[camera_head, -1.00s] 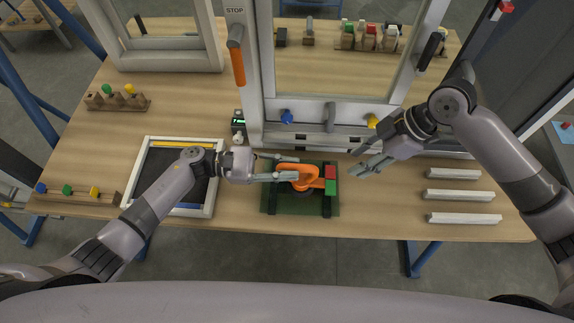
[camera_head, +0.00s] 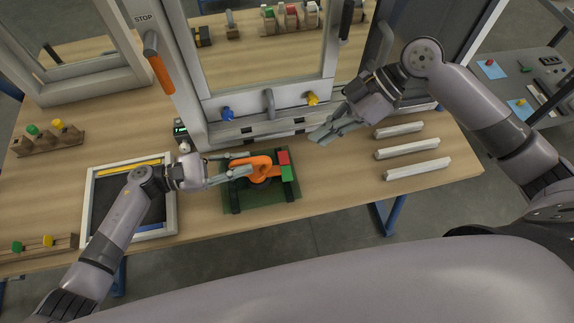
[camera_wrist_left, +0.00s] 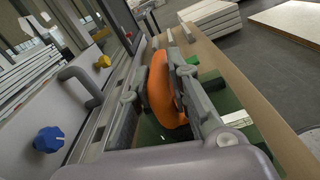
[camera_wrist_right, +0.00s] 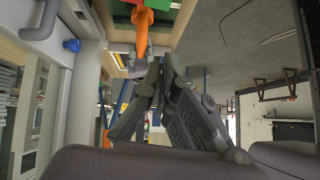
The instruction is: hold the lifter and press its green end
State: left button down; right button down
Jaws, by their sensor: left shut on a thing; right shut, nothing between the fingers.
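The lifter is an orange tool (camera_head: 258,168) with a red block (camera_head: 283,158) and a green end (camera_head: 288,173) at its right. It lies at a green mat with dark supports (camera_head: 262,195) near the table's front edge. My left gripper (camera_head: 240,170) is shut on the orange body from the left; the left wrist view shows the orange part (camera_wrist_left: 163,92) between its fingers (camera_wrist_left: 183,88). My right gripper (camera_head: 330,132) is shut and empty, up and to the right of the green end, apart from it. The right wrist view shows its fingers (camera_wrist_right: 160,95) together, with the orange body (camera_wrist_right: 142,22) beyond.
A white window frame with a blue knob (camera_head: 228,114), a yellow knob (camera_head: 312,99) and a grey handle (camera_head: 268,103) stands behind. White bars (camera_head: 408,148) lie at the right. A framed tray (camera_head: 166,215) is at the left. Table between mat and bars is clear.

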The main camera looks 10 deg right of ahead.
pick_arm(q)
jog(key=shift+f, duration=0.15)
pick_arm(e)
jog(key=shift+a+f, duration=0.1)
send_over(290, 176)
jog(key=f, duration=0.7)
jog(key=shift+w+a, duration=0.1)
jog(key=shift+w, duration=0.1)
pick_arm(q)
jog(key=shift+a, duration=0.1)
pick_arm(e)
notch_tip(290, 176, down, 3)
jog(key=shift+s+r, duration=0.15)
jog(key=shift+r, duration=0.05)
jog(key=shift+s+f, duration=0.1)
jog(key=shift+f, duration=0.6)
pick_arm(q)
jog(key=shift+f, duration=0.1)
pick_arm(e)
jog(key=shift+s+f+n+t, duration=0.6)
jog(key=shift+s+t, duration=0.05)
jog(key=shift+t, duration=0.45)
jog(key=shift+r, duration=0.15)
jog(key=shift+r, duration=0.65)
